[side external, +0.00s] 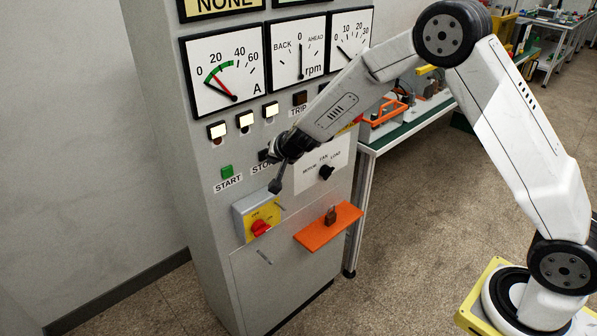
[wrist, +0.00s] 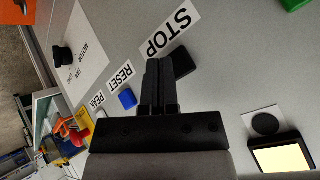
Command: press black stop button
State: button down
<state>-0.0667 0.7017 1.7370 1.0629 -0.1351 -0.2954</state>
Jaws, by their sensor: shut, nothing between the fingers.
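The black stop button (wrist: 183,62) shows in the wrist view beside the STOP label, right of my fingertips and partly hidden by them. In the side view my gripper (side external: 273,153) is close to the panel front. I cannot tell whether the fingertips touch the button.
The green start button (side external: 227,171) sits left of stop. The blue reset button (wrist: 127,98) is close on the other side. A black rotary knob (side external: 326,172), a red switch (side external: 260,228) and an orange shelf (side external: 315,234) with a padlock (side external: 331,214) are lower. Lit lamps (side external: 246,121) are above.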

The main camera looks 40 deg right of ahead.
jog(key=shift+s, duration=0.15)
jog(key=shift+s, duration=2.35)
jog(key=s+d+r+n+g+y, duration=0.1)
jog(key=s+n+g, duration=0.5)
jog(key=s, duration=2)
jog(key=d+r+n, duration=0.1)
jog(key=n, duration=0.1)
jog(key=shift+n, duration=0.3)
